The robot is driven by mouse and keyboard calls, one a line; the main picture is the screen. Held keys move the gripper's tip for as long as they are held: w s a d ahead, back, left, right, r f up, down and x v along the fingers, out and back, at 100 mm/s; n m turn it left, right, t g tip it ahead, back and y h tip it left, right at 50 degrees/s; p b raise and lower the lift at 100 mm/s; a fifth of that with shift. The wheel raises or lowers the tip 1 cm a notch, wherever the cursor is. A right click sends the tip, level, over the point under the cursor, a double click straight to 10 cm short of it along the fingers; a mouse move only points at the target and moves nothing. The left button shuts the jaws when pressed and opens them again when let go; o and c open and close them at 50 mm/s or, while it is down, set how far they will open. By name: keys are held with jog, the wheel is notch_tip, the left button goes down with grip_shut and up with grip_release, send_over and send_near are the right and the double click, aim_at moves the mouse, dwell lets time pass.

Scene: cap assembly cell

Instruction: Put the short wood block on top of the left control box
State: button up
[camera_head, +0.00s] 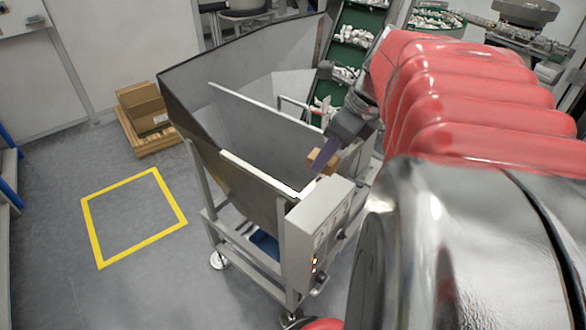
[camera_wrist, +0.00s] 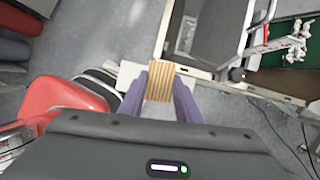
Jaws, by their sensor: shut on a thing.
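The short wood block (camera_head: 320,160) is light brown and held in the air between the purple fingers of my gripper (camera_head: 325,163). In the wrist view the striped wood block (camera_wrist: 159,88) sits between both fingertips of my gripper (camera_wrist: 161,90), with a finger on each side. The control box (camera_head: 312,228) is a grey box with lit buttons on the hopper's front right corner. Its top is bare, below and near my gripper. A pale flat surface (camera_wrist: 130,73) shows left of the block in the wrist view; I cannot tell if it is the box top.
A large metal hopper (camera_head: 255,130) stands left of my gripper, with raised walls. A green conveyor (camera_head: 352,38) with white parts rises behind. Cardboard boxes (camera_head: 143,106) sit on a pallet at the back left. The floor inside the yellow outline (camera_head: 96,235) is clear.

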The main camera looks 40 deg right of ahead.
jog(key=shift+s+m+h, duration=0.3)
jog(key=shift+s+m, duration=0.2)
jog(key=shift+m, duration=0.2)
jog(key=shift+f, duration=3.15)
jog(key=shift+f, duration=1.9)
jog(key=o, duration=1)
